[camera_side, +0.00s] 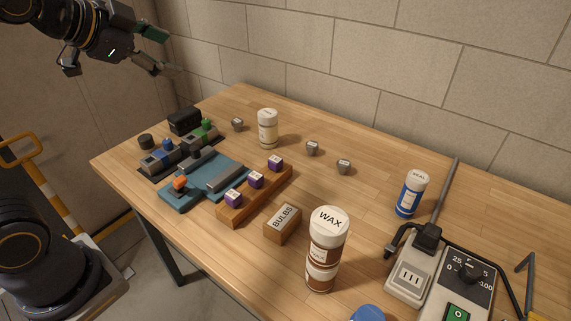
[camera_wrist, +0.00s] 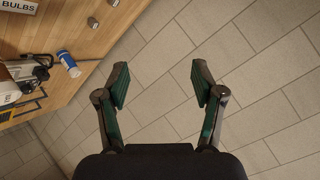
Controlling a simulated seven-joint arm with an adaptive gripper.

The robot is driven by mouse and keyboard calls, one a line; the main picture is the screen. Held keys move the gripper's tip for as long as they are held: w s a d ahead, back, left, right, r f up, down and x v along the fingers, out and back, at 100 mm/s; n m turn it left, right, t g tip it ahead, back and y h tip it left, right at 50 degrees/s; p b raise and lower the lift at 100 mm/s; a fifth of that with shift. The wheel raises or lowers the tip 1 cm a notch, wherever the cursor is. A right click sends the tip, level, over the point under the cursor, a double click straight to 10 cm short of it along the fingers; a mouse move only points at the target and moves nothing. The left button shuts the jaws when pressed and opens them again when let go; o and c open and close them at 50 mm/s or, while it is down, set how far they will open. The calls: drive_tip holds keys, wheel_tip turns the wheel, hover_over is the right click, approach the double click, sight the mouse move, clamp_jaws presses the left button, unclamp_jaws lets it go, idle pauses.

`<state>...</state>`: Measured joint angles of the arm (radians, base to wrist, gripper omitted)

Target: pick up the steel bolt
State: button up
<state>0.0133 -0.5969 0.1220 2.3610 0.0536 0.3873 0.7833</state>
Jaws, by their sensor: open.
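I see no piece that I can name as the steel bolt for certain. Three small grey metallic pieces lie apart on the wooden table: one at the far left (camera_side: 237,124), one near the middle (camera_side: 312,148) and one a little right of it (camera_side: 344,166). They are too small to tell apart by shape. Two small grey pieces also show at the upper left of the wrist view, one of them clear of the frame edge (camera_wrist: 93,22). My gripper (camera_side: 158,52) is open and empty, high beyond the table's left end. In the wrist view its green-padded fingers (camera_wrist: 160,78) stand wide apart before bare wall blocks.
A white-capped jar (camera_side: 268,130), a wooden rail with purple cubes (camera_side: 262,203), a BULBS block (camera_side: 283,222), a WAX bottle (camera_side: 325,250) and a blue bottle (camera_side: 411,195) stand on the table (camera_side: 375,215). A blue tray (camera_side: 178,197) sits left, a power unit (camera_side: 465,285) right. Block wall behind.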

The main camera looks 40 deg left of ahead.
drive_tip(key=w+a+m+t+y, duration=0.2)
drive_tip(key=w+a+m, duration=0.3)
drive_tip(key=w+a, duration=0.55)
drive_tip(key=m+y, duration=0.2)
drive_tip(key=m, duration=1.4)
hover_over(235, 124)
wheel_tip(235, 124, down, 19)
drive_tip(key=f+m, duration=0.1)
drive_tip(key=f, duration=0.4)
drive_tip(key=f+m, duration=0.1)
drive_tip(key=f, duration=0.5)
drive_tip(key=s+f, duration=0.1)
drive_tip(key=f, duration=0.5)
drive_tip(key=shift+d+f+m+g, duration=0.1)
drive_tip(key=shift+m+g, duration=0.3)
drive_tip(key=shift+x, duration=1.15)
drive_tip(key=shift+w+f, duration=0.1)
drive_tip(key=shift+w, duration=0.25)
